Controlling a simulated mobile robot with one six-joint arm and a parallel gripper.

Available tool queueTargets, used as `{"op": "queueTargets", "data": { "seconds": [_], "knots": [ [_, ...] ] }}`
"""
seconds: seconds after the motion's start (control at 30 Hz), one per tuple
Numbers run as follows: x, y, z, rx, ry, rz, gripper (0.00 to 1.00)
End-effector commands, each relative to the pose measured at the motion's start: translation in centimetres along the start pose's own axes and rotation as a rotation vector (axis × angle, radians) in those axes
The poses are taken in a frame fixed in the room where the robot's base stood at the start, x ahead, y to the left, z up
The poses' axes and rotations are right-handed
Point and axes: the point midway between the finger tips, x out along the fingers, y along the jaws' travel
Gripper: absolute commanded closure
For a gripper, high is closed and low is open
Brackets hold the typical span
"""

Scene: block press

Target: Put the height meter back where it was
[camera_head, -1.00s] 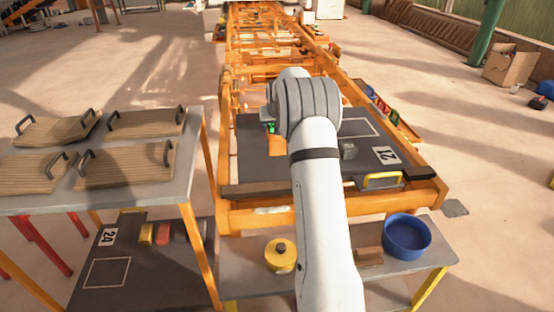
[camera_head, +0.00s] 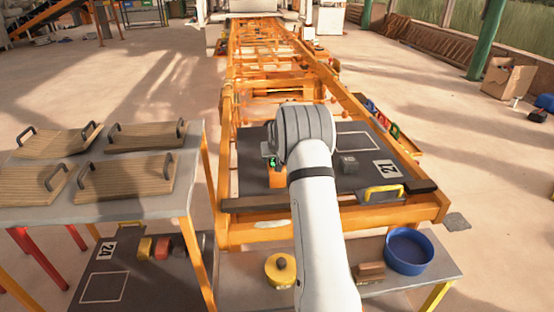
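An orange piece (camera_head: 277,178) with a small green display, which looks like the height meter, shows just left of my white arm, over the dark board (camera_head: 310,180) on the orange frame. Its right side is hidden behind my arm. My gripper is hidden behind my own arm, so its fingers and any hold on the orange piece do not show. A grey block (camera_head: 349,163) sits on the same board, near a white outlined rectangle and the "21" label (camera_head: 385,169).
A grey table (camera_head: 100,206) with several handled wooden boards stands at the left. A low bench in front holds a yellow round container (camera_head: 280,270), a brown brick (camera_head: 370,271) and a blue bowl (camera_head: 409,252). A yellow-handled tool (camera_head: 381,193) lies at the board's front edge.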

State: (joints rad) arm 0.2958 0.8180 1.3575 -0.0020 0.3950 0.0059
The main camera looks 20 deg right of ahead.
Motion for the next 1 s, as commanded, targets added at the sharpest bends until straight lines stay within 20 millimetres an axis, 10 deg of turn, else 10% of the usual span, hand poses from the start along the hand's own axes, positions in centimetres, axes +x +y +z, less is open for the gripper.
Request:
{"op": "queueTargets", "data": {
  "seconds": [0.57, 1.0],
  "knots": [
    [-0.6, 0.1, -0.2, 0.001, 0.001, 0.001, 0.22],
    [-8.8, 0.1, -0.2, 0.001, 0.002, 0.001, 0.22]
  ]
}}
